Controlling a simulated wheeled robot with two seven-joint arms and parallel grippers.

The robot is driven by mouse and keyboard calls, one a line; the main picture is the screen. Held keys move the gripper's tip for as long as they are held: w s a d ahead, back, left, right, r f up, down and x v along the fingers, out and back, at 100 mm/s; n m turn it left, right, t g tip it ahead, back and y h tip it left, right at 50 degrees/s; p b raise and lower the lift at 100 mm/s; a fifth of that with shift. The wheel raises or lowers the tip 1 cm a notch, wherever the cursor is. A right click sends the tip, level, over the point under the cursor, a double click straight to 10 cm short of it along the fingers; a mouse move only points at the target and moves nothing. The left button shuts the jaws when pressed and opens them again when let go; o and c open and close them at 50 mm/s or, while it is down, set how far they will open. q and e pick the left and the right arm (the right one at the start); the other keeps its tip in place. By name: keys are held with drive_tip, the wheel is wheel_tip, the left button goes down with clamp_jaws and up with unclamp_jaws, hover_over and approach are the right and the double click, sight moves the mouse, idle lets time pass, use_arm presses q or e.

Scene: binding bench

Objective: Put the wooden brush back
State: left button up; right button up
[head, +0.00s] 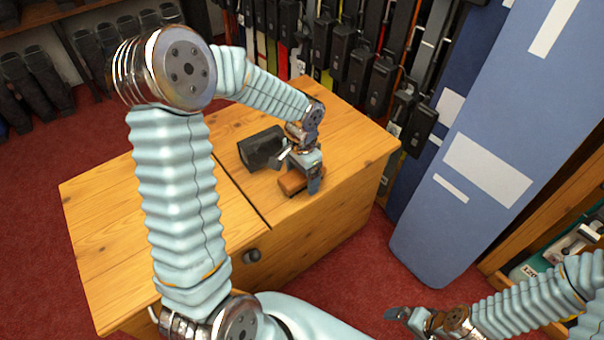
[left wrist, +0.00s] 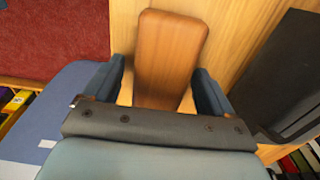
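The wooden brush (head: 292,183), an orange-brown block, lies on the wooden bench top near its front edge. In the left wrist view the brush (left wrist: 170,55) lies between the two dark fingers of my left gripper (left wrist: 160,72), with a strip of bench showing between it and each finger. My left gripper (head: 299,172) is open, pointing down over the brush in the head view, and partly covers it. The brush's bristles are not visible. My right gripper (head: 404,317) is low at the right, away from the bench; its finger opening is unclear.
A dark block-shaped object (head: 262,149) stands on the bench just behind and left of the brush. The wooden bench (head: 105,215) has bare room at left. A tall blue board (head: 480,150) and racks of black bindings (head: 375,80) stand beyond the bench.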

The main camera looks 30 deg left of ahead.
use_arm(q)
drive_tip(key=shift+r, duration=0.1)
wheel_tip(320, 180, up, 12)
drive_tip(key=p, duration=0.1)
idle(0.4)
idle(0.5)
